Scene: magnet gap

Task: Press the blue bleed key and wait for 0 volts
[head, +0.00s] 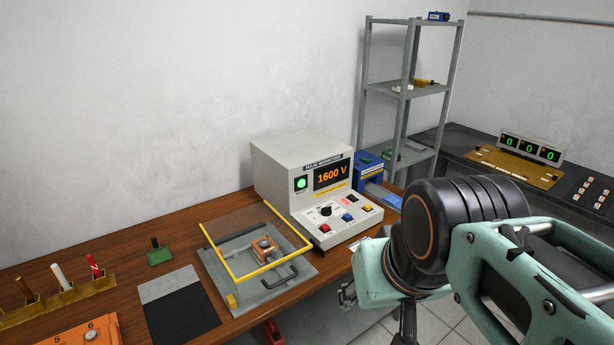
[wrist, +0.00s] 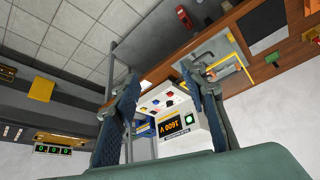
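The grey pulse monitor (head: 300,165) stands on the wooden bench with its orange display (head: 331,175) reading 1600 V and a green lamp lit at its left. Labels on the keys are too small to read. The monitor also shows upside down in the wrist view (wrist: 205,132), between and beyond the fingers. My gripper (wrist: 160,88) is open and empty, its two fingers well apart. In the head view it is low, in front of the bench edge, apart from the panel.
A grey plate with a yellow frame and clear cover (head: 258,250) lies left of the panel. A blue box (head: 370,170) stands behind right. A metal shelf (head: 405,90) and a dark counter with green zero displays (head: 530,148) are farther right.

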